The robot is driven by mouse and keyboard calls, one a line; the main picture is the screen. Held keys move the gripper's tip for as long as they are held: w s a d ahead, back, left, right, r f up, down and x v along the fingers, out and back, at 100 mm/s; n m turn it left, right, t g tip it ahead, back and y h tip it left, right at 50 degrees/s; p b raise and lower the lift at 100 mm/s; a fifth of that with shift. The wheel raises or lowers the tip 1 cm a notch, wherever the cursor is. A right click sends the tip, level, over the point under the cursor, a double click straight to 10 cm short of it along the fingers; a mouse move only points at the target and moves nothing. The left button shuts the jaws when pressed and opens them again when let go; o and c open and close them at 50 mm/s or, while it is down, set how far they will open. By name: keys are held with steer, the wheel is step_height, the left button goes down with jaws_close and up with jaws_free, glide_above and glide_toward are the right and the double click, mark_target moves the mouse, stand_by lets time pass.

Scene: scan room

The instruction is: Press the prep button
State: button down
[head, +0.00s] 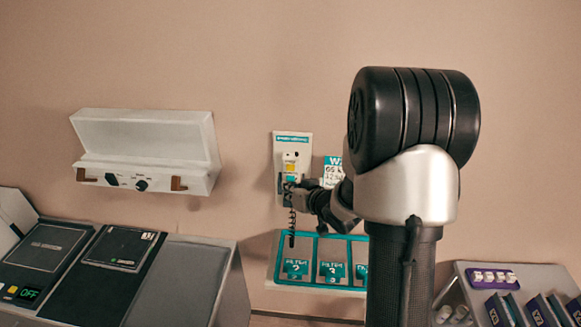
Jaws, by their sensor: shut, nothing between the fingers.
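A narrow white wall panel (293,147) with a teal header hangs on the wall near the middle of the head view. It carries small yellow and teal parts; its lettering is too small to read, so I cannot tell which part is the prep button. My gripper (291,187) is shut and empty, in front of the lower part of this panel. It hides some of that area, and I cannot tell whether it touches the panel. A dark coiled cord (292,225) hangs below the gripper.
A teal-edged filter tray (275,272) sits below the panel. A sign (333,172) is partly behind my arm. An open white wall box (148,140) hangs left, above dark consoles (118,248). A grey stand (530,272) with binders is at right.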

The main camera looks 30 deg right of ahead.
mark_target(283, 174)
steer(key=shift+w+d+p, duration=0.35)
steer(key=shift+w+d, duration=0.3)
steer(key=shift+w, duration=0.3)
steer(key=shift+w+d+p, duration=0.3)
steer(key=shift+w+d, duration=0.35)
steer(key=shift+w, duration=0.3)
steer(key=shift+w+d, duration=0.25)
steer(key=shift+w, duration=0.15)
steer(key=shift+w+d+p, duration=0.25)
steer(key=shift+w+p, duration=0.15)
steer(key=shift+p, duration=0.05)
stand_by(0.8)
steer(key=shift+s+a, duration=0.55)
steer(key=shift+s, duration=0.25)
steer(key=shift+b, duration=0.3)
steer(key=shift+s+a+b, duration=0.35)
steer(key=shift+s+a, duration=0.35)
steer(key=shift+s, duration=0.35)
steer(key=shift+s+a+b, duration=0.3)
steer(key=shift+s+a, duration=0.4)
steer(key=shift+s, duration=0.3)
